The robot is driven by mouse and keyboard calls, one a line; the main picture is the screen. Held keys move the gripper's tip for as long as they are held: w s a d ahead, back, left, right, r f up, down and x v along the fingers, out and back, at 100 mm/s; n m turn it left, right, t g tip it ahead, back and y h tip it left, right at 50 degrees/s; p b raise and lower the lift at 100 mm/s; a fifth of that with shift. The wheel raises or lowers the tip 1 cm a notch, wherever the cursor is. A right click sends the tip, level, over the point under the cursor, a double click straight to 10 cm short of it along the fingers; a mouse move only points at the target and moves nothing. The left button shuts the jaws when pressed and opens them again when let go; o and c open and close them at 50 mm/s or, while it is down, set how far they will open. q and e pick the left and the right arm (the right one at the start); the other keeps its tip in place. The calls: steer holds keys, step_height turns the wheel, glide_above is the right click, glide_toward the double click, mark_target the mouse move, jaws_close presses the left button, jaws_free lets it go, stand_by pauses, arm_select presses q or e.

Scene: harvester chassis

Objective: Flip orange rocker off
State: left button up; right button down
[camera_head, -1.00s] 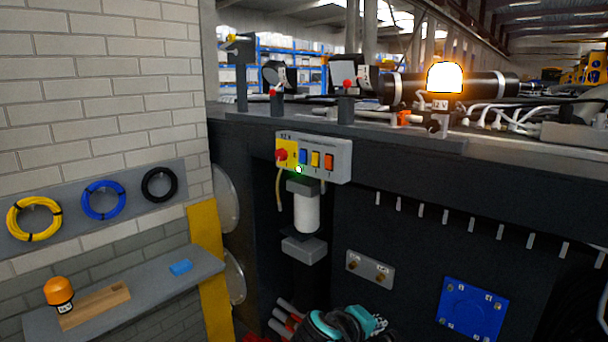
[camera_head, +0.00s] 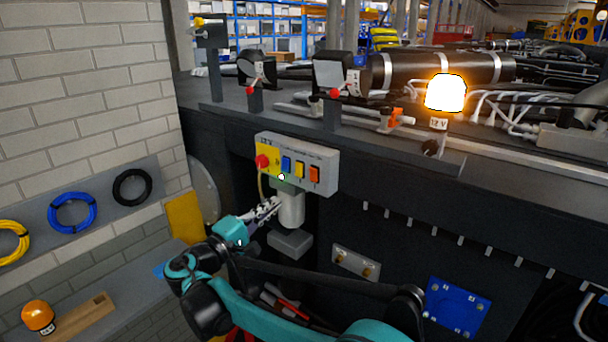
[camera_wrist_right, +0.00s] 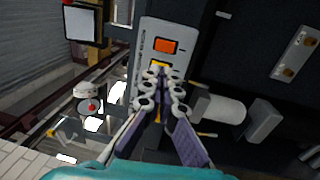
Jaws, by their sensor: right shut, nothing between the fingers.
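The orange rocker (camera_head: 314,174) is the rightmost switch on the grey control box (camera_head: 328,160). In the right wrist view the orange rocker (camera_wrist_right: 165,45) is unobstructed, just beyond the fingertips. The yellow rocker (camera_head: 300,169) and blue rocker (camera_head: 286,164) sit beside it; in the wrist view the fingers partly cover the yellow one. My right gripper (camera_head: 276,203) is shut and empty, below and in front of the box, and appears apart from the orange rocker. An amber beacon (camera_head: 445,94) glows on the chassis. My left gripper is out of view.
A red knob (camera_head: 262,161) is at the box's left end. A white cylinder (camera_head: 291,211) hangs under the box, close to my gripper. A shelf (camera_head: 132,299) holds an unlit orange beacon (camera_head: 38,316). Red-tipped levers (camera_head: 335,93) stand above the box.

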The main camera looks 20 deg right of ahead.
mark_target(313, 172)
steer(key=p+x, duration=0.2)
steer(key=x, duration=1.2)
steer(key=shift+d+p, duration=0.1)
steer(key=shift+p, duration=0.25)
steer(key=shift+w+d+r, duration=0.15)
steer(key=shift+w+d, duration=0.1)
steer(key=shift+d, duration=0.1)
steer(key=shift+a, duration=0.15)
steer(key=shift+s, duration=0.1)
